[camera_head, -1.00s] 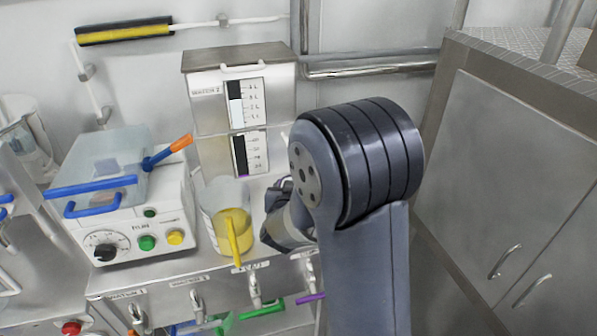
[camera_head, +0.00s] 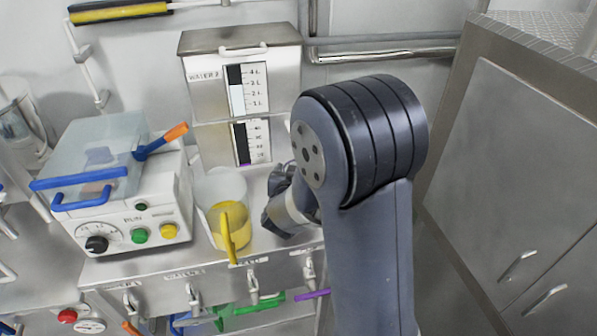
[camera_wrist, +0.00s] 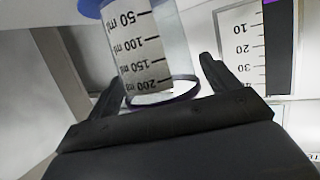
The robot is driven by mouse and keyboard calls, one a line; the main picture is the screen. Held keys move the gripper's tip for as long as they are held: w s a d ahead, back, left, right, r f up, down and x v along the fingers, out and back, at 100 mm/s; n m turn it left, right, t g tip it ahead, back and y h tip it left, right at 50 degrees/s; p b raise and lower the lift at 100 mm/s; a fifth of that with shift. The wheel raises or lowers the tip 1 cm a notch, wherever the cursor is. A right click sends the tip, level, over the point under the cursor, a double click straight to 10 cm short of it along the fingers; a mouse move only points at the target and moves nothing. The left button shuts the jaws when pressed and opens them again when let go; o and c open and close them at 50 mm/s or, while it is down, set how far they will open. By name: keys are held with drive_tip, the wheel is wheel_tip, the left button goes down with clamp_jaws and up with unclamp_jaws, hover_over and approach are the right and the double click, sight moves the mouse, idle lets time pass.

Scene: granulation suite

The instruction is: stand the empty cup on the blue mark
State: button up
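A clear cup (camera_wrist: 158,55) with a millilitre scale stands between the fingers of my gripper (camera_wrist: 165,75) in the wrist view. It looks empty, and its dark-edged rim is nearest the gripper. The fingers are spread on either side, with a visible gap on the right; on the left I cannot tell if one touches. A blue patch (camera_wrist: 92,7) shows at the cup's far end; I cannot tell whether it is the mark or part of the cup. In the head view my gripper (camera_head: 276,207) is low over the bench, partly behind my arm, and the cup is hidden.
A beaker (camera_head: 217,190) with yellow contents and a yellow handle stands just left of my gripper. A metal water tank (camera_head: 208,95) is behind. A white machine (camera_head: 130,225) with blue handles is at left. Hooks and coloured handles line the bench front. A steel cabinet (camera_head: 515,170) is at right.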

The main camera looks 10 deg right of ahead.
drive_tip(key=shift+o, duration=0.2)
drive_tip(key=shift+r, duration=0.2)
drive_tip(key=p+v, duration=0.1)
drive_tip(key=v, duration=1.1)
drive_tip(key=shift+p, duration=0.4)
drive_tip(key=shift+d, duration=0.1)
idle(0.5)
